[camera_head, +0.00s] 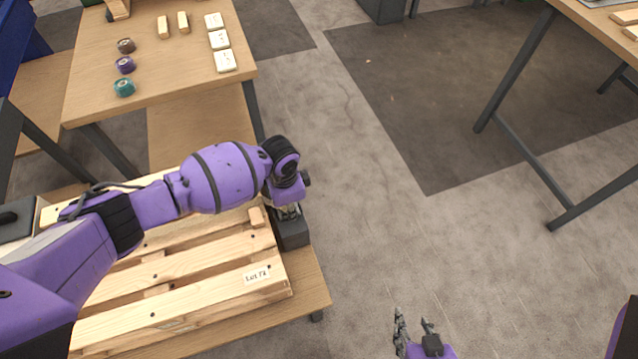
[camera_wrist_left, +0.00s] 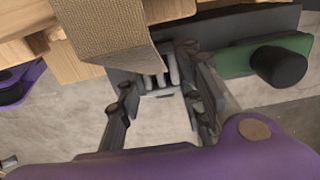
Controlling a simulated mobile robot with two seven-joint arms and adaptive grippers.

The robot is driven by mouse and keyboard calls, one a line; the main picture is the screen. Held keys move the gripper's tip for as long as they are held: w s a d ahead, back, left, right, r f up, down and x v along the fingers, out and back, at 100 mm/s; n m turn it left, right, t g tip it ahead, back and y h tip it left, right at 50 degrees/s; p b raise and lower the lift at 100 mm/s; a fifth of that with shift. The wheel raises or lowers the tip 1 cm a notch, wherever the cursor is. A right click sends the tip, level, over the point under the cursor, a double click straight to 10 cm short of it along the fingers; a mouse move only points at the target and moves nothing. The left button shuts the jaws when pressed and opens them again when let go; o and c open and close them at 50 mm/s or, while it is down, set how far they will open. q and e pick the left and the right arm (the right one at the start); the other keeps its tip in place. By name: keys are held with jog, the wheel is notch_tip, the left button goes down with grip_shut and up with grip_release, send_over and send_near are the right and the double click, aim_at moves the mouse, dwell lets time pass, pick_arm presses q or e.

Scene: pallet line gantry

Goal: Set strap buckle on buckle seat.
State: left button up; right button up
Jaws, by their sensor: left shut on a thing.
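My left gripper (camera_head: 287,212) is at the right edge of the wooden pallet (camera_head: 170,302), pointing down over a dark grey block (camera_head: 293,234), which looks like the buckle seat. In the left wrist view its fingers (camera_wrist_left: 160,84) are shut on the strap buckle (camera_wrist_left: 158,80), a small piece with metal bars, partly hidden by the strap and fingers. The tan woven strap (camera_wrist_left: 105,28) runs from the pallet to the buckle. Whether the buckle touches the seat cannot be told. My right gripper (camera_head: 415,330) is open and empty, low over the floor.
A green part with a black knob (camera_wrist_left: 279,66) lies close beside the left fingers. The pallet has a "Lot 72" label (camera_head: 256,274). A table (camera_head: 175,75) behind holds tape rolls (camera_head: 124,65), wooden blocks and pale cards. Another table (camera_head: 590,15) stands far right; floor between is clear.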

pick_arm(q)
jog(key=shift+f, duration=0.15)
pick_arm(e)
jog(key=shift+f, duration=0.1)
pick_arm(q)
jog(key=shift+s+f, duration=0.1)
jog(key=shift+f, duration=0.05)
jog(key=o, duration=1.2)
pick_arm(e)
jog(key=shift+s+f, duration=0.15)
jog(key=shift+s, duration=0.2)
pick_arm(q)
notch_tip(320, 180, up, 12)
jog(key=p, duration=0.1)
jog(key=shift+r+p, duration=0.25)
jog(key=shift+p, duration=0.1)
pick_arm(e)
jog(key=shift+w+a+r, duration=0.1)
jog(key=shift+w+r, duration=0.15)
jog(key=shift+r, duration=0.25)
jog(key=shift+w+a+r, duration=0.1)
jog(key=shift+w+r, duration=0.15)
jog(key=shift+r, duration=0.25)
jog(key=shift+s+d, duration=0.1)
